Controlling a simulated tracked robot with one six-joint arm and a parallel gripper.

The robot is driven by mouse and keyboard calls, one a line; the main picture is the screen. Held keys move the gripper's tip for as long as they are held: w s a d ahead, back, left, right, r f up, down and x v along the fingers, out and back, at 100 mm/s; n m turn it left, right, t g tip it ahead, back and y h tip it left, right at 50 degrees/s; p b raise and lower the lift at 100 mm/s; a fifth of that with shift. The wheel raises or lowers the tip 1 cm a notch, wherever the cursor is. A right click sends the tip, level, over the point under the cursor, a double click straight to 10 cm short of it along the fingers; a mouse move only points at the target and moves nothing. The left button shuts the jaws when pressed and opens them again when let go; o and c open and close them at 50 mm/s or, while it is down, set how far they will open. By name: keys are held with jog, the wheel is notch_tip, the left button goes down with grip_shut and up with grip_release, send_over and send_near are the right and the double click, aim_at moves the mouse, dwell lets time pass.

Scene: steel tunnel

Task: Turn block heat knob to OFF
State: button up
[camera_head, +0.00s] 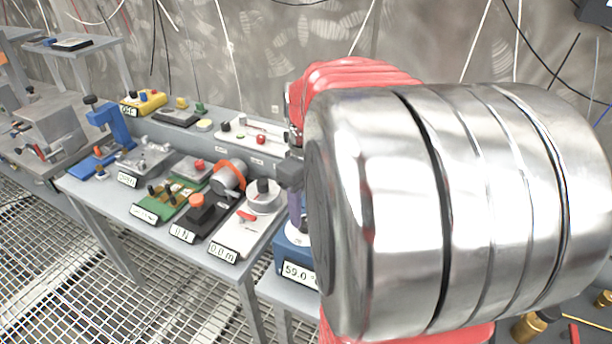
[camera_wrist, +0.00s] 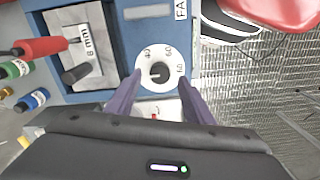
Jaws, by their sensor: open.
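The block heat knob (camera_wrist: 159,74) is a small dark knob in the middle of a white dial on a blue unit (camera_wrist: 120,30). The dial carries numbers including 40, 60 and 80; the pointer's exact setting is too small to read. My gripper (camera_wrist: 161,80) is open, with one purple finger on each side of the dial. I cannot tell whether the fingers touch it. In the head view, my gripper (camera_head: 296,212) points down at the blue unit (camera_head: 290,256), whose display (camera_head: 299,273) reads 59.0. My arm hides most of that unit.
A grey block (camera_wrist: 85,50) marked 8 mm sits left of the dial, with a red-handled tool (camera_wrist: 40,46) over it. A bench (camera_head: 90,195) with several instruments stands left in the head view. Brass pieces (camera_head: 528,326) lie at lower right. Grating (camera_head: 60,270) covers the floor.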

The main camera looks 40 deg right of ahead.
notch_tip(320, 180, up, 10)
jog(key=shift+r, duration=0.15)
dwell(0.7)
jog(key=s+a+f+t, duration=0.2)
jog(key=a, duration=0.9)
jog(key=s+a+f+m+t, duration=0.1)
jog(key=a+f+t, duration=0.2)
jog(key=a, duration=0.9)
jog(key=shift+s+a+t, duration=0.2)
jog(key=shift+s+t, duration=0.1)
jog(key=shift+s, duration=0.1)
jog(key=shift+c, duration=0.6)
